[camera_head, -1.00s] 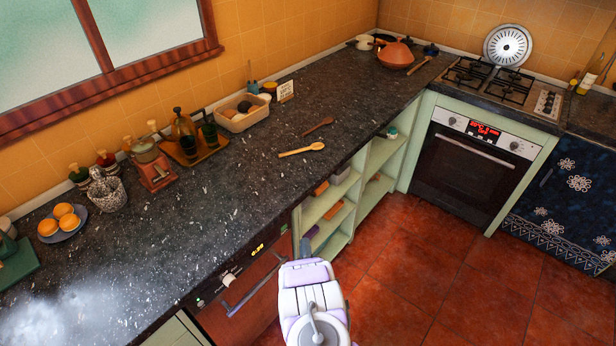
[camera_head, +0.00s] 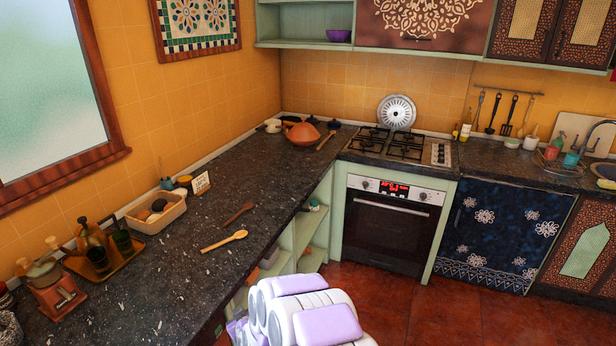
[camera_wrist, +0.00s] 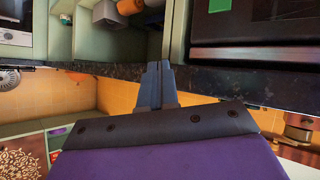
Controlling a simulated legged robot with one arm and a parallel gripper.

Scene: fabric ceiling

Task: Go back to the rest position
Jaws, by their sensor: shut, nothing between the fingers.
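My gripper (camera_wrist: 157,84) shows in the wrist view with its two grey fingers together and nothing between them. The wrist picture is turned over, with the wall tiles below and the cabinets above. The gripper appears beside the counter's front edge (camera_wrist: 120,70), and I cannot tell how far apart they are. In the head view my folded white and purple arm (camera_head: 305,312) is at the bottom centre, in front of the open shelves. The fingers are hidden in that view.
An orange tagine (camera_head: 301,134) stands in the corner, left of the stove (camera_head: 390,147). The oven (camera_head: 388,228) is shut. Red floor (camera_head: 400,300) is clear at right.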

